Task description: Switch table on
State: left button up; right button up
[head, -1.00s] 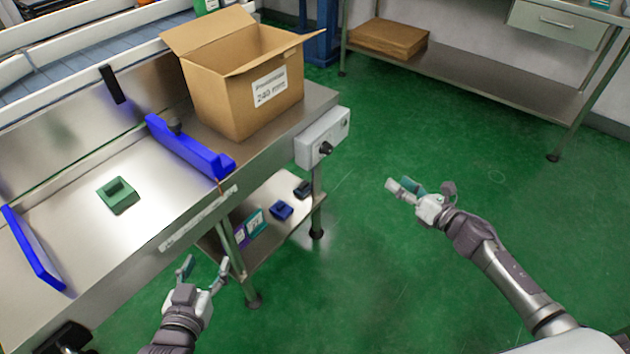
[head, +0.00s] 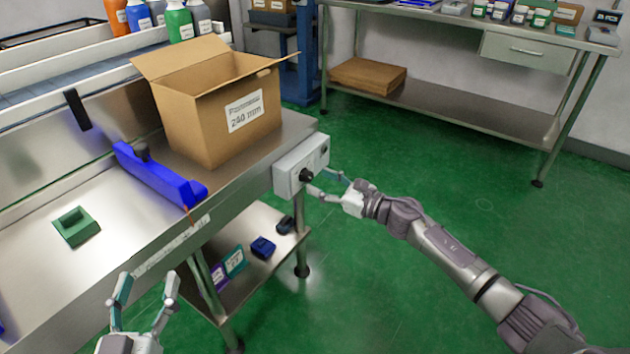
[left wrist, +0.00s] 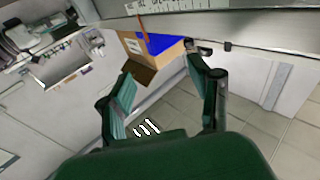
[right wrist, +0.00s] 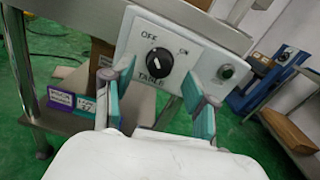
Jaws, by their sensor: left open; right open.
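A grey control box (head: 301,166) is fixed to the right end of the steel table (head: 130,235). It also shows in the right wrist view (right wrist: 208,55), with a black rotary knob (right wrist: 158,64) marked OFF, ON and TABLE. My left gripper (head: 146,288) is open and empty by the table's front edge.
On the table stand an open cardboard box (head: 215,115), a blue guide bar (head: 160,178) and a green block (head: 76,226). A lower shelf (head: 245,240) holds small items. The floor to the right is clear.

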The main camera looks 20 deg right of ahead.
aim_at(307, 176)
pick_arm(q)
jog(key=shift+s+d+r+t, duration=0.1)
jog(key=shift+r+t, duration=0.3)
jog(key=shift+r, duration=0.2)
pick_arm(e)
jog(key=shift+x, duration=1.25)
grip_shut()
